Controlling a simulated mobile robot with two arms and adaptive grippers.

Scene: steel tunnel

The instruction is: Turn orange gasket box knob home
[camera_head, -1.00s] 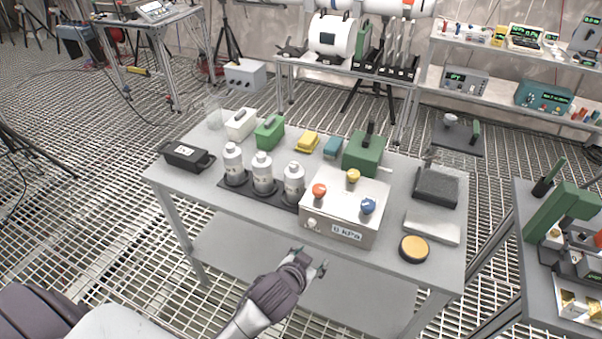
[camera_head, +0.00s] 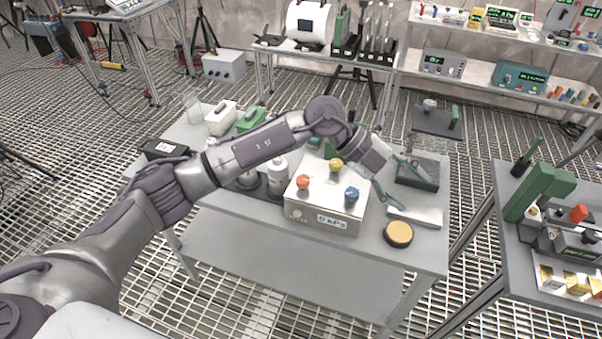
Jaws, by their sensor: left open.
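The pale metal box (camera_head: 318,210) stands at the front of the grey table and has a display reading what looks like "0 kPa". On its top are an orange knob (camera_head: 303,182) at the left, a yellow knob (camera_head: 336,165) at the back and a blue knob (camera_head: 352,194) at the right. My left arm reaches across the table from the left, behind the orange knob. My left gripper (camera_head: 415,192) is open and empty, right of the box, with its fingers spread above the black foam block and grey pad. My right gripper is out of view.
Another bench with a green press (camera_head: 545,185) stands at the right.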

